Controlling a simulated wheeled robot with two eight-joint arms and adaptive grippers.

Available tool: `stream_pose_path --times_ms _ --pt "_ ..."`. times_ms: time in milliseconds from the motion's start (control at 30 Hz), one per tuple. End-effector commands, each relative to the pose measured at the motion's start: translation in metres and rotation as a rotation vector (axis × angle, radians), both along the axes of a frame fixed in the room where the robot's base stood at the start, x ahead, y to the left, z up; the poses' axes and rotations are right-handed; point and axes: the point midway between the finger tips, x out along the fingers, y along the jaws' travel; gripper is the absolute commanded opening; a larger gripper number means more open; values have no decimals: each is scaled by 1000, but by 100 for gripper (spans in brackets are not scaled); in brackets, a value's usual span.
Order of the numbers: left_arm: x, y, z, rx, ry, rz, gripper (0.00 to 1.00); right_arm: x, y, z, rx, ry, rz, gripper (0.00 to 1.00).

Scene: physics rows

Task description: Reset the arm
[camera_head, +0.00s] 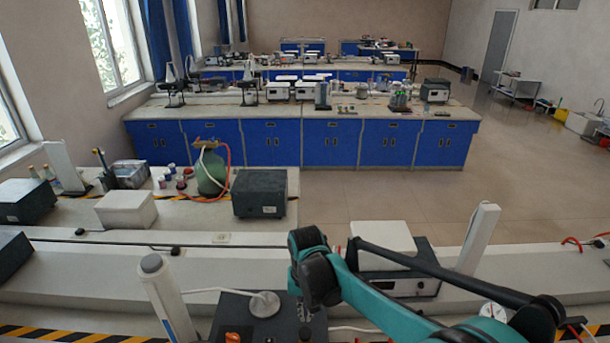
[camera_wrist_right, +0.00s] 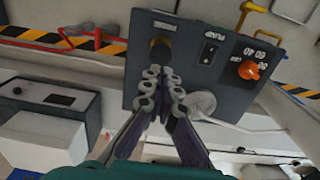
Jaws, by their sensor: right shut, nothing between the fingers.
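My right arm is teal and black and comes in from the right in the head view. Its gripper (camera_head: 306,312) points down over a dark control box (camera_head: 228,308), partly hidden by the black wrist. In the right wrist view the gripper (camera_wrist_right: 163,82) is shut, with nothing between its fingers. Its tips overlap the box's face (camera_wrist_right: 190,60), close to a dark round knob (camera_wrist_right: 160,50); I cannot tell if they touch. My left gripper is not in view.
The box carries an orange knob (camera_wrist_right: 248,69) and a white round plate (camera_head: 265,304). A white post (camera_head: 166,297) stands left of it. A white-topped device (camera_head: 384,245) sits behind the arm. A green flask (camera_head: 211,172) and dark box (camera_head: 259,194) stand farther back.

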Motion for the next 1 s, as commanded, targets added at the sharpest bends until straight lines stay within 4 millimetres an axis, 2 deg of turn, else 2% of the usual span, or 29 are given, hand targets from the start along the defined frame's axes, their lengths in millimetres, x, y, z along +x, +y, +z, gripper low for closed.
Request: stream_pose_path --times_ms 167,367,567,700,833,1000 --pt "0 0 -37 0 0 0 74 -15 -28 -13 21 -65 -5 0" --pt "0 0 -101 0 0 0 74 -53 -82 -41 48 -219 -6 0" --pt "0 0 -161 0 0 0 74 -98 -128 -85 48 -384 -6 0" --pt "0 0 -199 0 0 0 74 -127 -153 -123 32 -490 -5 0" --pt "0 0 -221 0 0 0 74 -146 -168 -152 14 -564 -4 0" --pt "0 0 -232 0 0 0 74 -156 -176 -167 0 -611 -2 0"
